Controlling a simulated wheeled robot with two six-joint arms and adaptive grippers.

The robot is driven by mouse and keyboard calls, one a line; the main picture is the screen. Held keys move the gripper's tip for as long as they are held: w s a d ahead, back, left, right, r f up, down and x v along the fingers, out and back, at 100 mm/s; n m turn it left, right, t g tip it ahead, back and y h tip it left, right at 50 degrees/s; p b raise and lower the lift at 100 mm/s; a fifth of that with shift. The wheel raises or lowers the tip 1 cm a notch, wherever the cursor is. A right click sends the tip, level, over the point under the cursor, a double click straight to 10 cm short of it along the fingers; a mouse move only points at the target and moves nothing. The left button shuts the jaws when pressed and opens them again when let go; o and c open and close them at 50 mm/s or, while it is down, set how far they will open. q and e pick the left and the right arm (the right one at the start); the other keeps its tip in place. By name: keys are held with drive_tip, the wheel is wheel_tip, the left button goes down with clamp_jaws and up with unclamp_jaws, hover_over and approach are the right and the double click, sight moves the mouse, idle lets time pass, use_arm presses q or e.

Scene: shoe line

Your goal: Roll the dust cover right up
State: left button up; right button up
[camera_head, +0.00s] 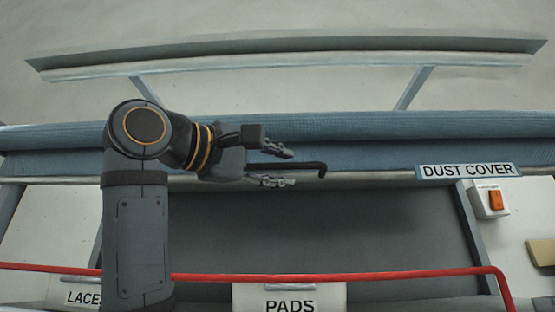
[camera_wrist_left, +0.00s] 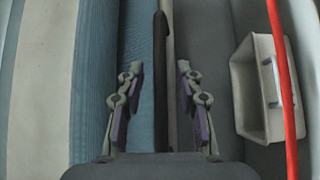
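The blue ribbed dust cover (camera_head: 380,125) stretches across the frame as a thick band at the back with a flatter strip in front, ending at a pale metal bar (camera_head: 375,178). A "DUST COVER" label (camera_head: 468,170) sits at its front right. A dark handle (camera_head: 310,166) with a bent end sticks out by the front edge. My left gripper (camera_head: 282,167) is open, its fingers on either side of the handle. In the left wrist view the handle (camera_wrist_left: 160,60) runs between the spread fingertips (camera_wrist_left: 160,72), with gaps visible. The blue cover (camera_wrist_left: 92,80) lies left of it. My right gripper is not in view.
A red rail (camera_head: 390,274) crosses the front above bins labelled "PADS" (camera_head: 290,305) and "LACE.." (camera_head: 83,298). A white switch box with an orange rocker (camera_head: 495,200) is at the right. A long metal rail (camera_head: 290,66) stands behind the cover. The grey tray floor (camera_head: 350,225) is clear.

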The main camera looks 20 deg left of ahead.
use_arm(q)
drive_tip(key=shift+c, duration=0.9)
drive_tip(key=shift+a, duration=0.4)
clamp_jaws()
wheel_tip(320, 180, up, 4)
drive_tip(key=shift+r+p, duration=0.1)
drive_tip(key=shift+p, duration=0.6)
drive_tip(key=shift+r, duration=0.25)
drive_tip(key=shift+s+r, duration=0.1)
drive_tip(key=shift+s, duration=0.05)
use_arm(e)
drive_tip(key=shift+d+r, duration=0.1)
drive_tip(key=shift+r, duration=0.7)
